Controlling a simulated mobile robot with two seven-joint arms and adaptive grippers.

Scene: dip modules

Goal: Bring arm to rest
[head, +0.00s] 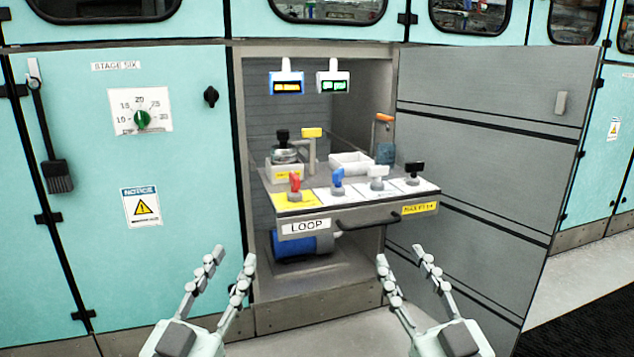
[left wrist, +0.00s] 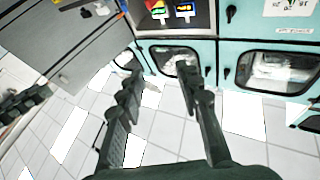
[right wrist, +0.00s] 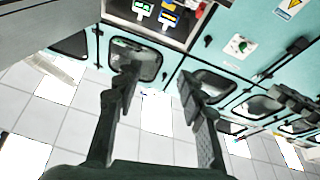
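My left gripper (head: 232,258) is open and empty in the lower left middle of the head view. Its two spread fingers also show in the left wrist view (left wrist: 158,80), with nothing between them. My right gripper (head: 402,256) is open and empty in the lower right middle of the head view, and its spread fingers show in the right wrist view (right wrist: 157,88). Both grippers are in front of the cabinet and appear apart from the pulled-out drawer (head: 305,228), which is labelled LOOP.
The drawer top carries red (head: 295,186), blue (head: 337,181), white (head: 377,178) and black (head: 413,173) handles. A grey door (head: 470,150) stands open at the right. A blue motor-like cylinder (head: 300,245) lies under the drawer. A green dial (head: 142,119) is on the left panel.

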